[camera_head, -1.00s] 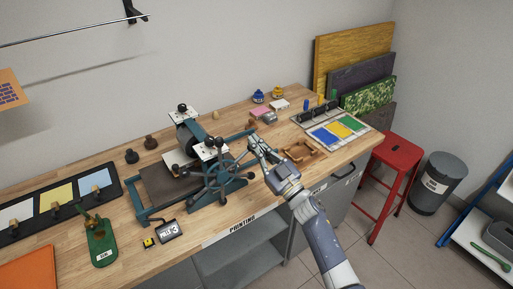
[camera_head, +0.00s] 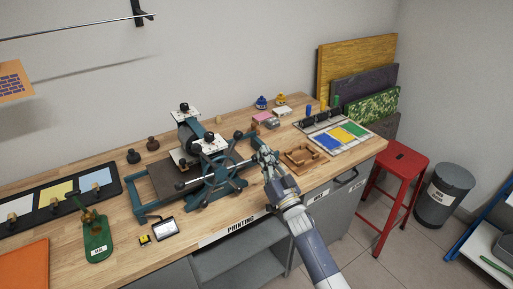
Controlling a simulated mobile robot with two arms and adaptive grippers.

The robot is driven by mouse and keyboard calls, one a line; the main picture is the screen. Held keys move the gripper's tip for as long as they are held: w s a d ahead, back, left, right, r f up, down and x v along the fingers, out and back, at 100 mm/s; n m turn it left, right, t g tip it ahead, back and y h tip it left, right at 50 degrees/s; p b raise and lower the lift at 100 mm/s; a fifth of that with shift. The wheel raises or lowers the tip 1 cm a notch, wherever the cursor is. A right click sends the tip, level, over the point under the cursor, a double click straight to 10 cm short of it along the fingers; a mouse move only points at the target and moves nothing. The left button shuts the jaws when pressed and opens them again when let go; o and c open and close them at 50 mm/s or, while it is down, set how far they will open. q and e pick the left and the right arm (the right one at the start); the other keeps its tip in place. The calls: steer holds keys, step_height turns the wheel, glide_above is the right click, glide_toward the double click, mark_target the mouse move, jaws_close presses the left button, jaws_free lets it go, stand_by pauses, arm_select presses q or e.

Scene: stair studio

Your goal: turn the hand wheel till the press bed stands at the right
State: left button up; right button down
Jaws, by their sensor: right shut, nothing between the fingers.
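The press stands on the wooden bench, with a dark roller (camera_head: 187,134) between teal side frames and white top plates with black knobs. Its teal spoked hand wheel (camera_head: 222,172) faces the front. A pale rod with a dark end (camera_head: 190,182) stands out at the wheel's left. The brown press bed (camera_head: 165,180) shows left of the roller on the teal rails; its part under the roller is hidden. My right gripper (camera_head: 264,154) is shut and empty, just right of the wheel's rim; I cannot tell whether it touches the rim. My left gripper is not in view.
A small display (camera_head: 165,229) and yellow block (camera_head: 144,239) lie in front of the press. A wooden frame (camera_head: 303,157) and colour tray (camera_head: 342,136) lie to the right. A green stand (camera_head: 97,240) is at left. A red stool (camera_head: 402,165) stands beyond the bench.

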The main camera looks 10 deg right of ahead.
steer(key=shift+s+a+f+m+g+h+b, duration=0.1)
steer(key=shift+a+f+m+g+h+b, duration=0.4)
steer(key=shift+f+m, duration=1.35)
steer(key=shift+s+a+f+m+g+h+b, duration=0.15)
steer(key=shift+a+f+m+h+b, duration=0.3)
steer(key=shift+f+m+h, duration=1.05)
steer(key=shift+s+a+f+m+g+h+b, duration=0.1)
steer(key=shift+a+f+m+g+h+b, duration=0.3)
steer(key=shift+f+m, duration=1.85)
steer(key=shift+a+r+m, duration=0.15)
steer(key=shift+r+m, duration=0.15)
steer(key=shift+r, duration=0.1)
